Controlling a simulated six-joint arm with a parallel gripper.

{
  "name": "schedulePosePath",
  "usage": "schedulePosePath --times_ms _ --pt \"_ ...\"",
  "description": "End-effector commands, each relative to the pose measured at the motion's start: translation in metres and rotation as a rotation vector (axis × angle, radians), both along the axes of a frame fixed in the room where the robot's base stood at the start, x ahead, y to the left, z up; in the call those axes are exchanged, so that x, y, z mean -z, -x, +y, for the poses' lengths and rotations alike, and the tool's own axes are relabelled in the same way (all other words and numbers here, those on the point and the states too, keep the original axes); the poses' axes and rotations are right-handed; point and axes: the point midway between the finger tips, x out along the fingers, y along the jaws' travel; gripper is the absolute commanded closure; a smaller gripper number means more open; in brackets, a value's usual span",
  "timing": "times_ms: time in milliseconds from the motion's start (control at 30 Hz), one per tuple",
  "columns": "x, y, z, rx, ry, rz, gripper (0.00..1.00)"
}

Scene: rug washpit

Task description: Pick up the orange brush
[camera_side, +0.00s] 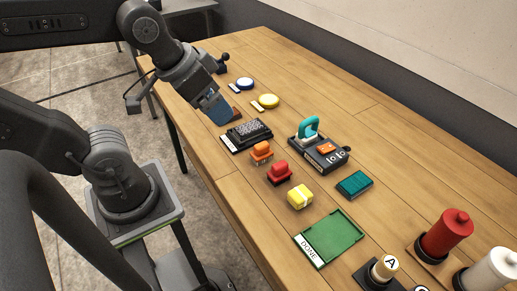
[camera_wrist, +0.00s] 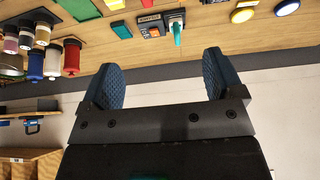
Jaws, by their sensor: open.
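The orange brush (camera_side: 261,149) stands on the wooden table in the side view, with an orange top and a labelled base. It is beside the black textured pad (camera_side: 249,132) and the red brush (camera_side: 279,171). I cannot make it out in the wrist view. My gripper (camera_side: 218,109) is above the table's left edge, up and to the left of the orange brush and apart from it. In the wrist view my gripper (camera_wrist: 163,80) shows two blue ridged fingers spread wide with nothing between them.
A yellow block (camera_side: 299,196), a green tray (camera_side: 330,238) marked DONE and a teal block (camera_side: 354,184) lie nearer. A black device (camera_side: 325,155) with a teal handle stands right of the brush. Yellow (camera_side: 268,101) and blue (camera_side: 244,84) buttons are behind.

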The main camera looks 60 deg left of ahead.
Motion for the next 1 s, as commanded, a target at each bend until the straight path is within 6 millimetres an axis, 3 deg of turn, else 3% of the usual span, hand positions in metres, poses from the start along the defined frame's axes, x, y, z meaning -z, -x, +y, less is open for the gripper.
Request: schedulePosePath --times_ms 767,867,1000 --pt "0.0 -0.002 0.0 -0.014 0.006 0.005 0.08" --pt "0.002 -0.011 0.002 -0.089 0.041 0.035 0.08" --pt "0.011 -0.04 0.008 -0.34 0.142 0.125 0.08"
